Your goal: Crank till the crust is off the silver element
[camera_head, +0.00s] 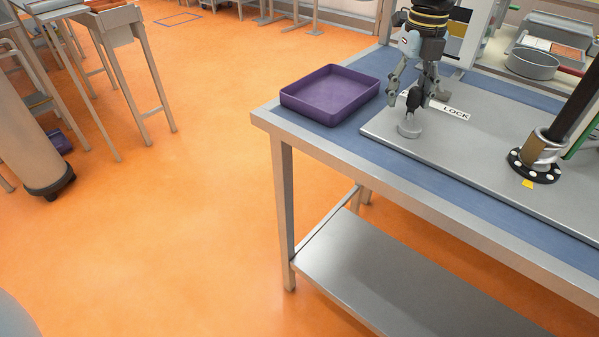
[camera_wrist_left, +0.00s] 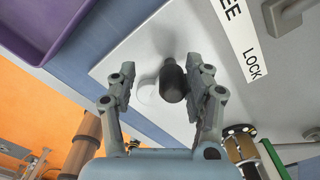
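A black knob (camera_head: 414,99) stands over a round silver base (camera_head: 409,129) at the left end of a grey plate (camera_head: 480,170). My left gripper (camera_head: 411,92) points down with its fingers on both sides of the knob. In the left wrist view the knob (camera_wrist_left: 173,83) is between the open fingers (camera_wrist_left: 160,88), with a gap on its left and the right finger close to it. I cannot make out a crust. My right gripper is not in view.
A purple tray (camera_head: 330,112) sits on the blue table top left of the plate. A white label (camera_head: 452,112) reading LOCK lies behind the knob. A round metal pan (camera_head: 531,64) is at the back right.

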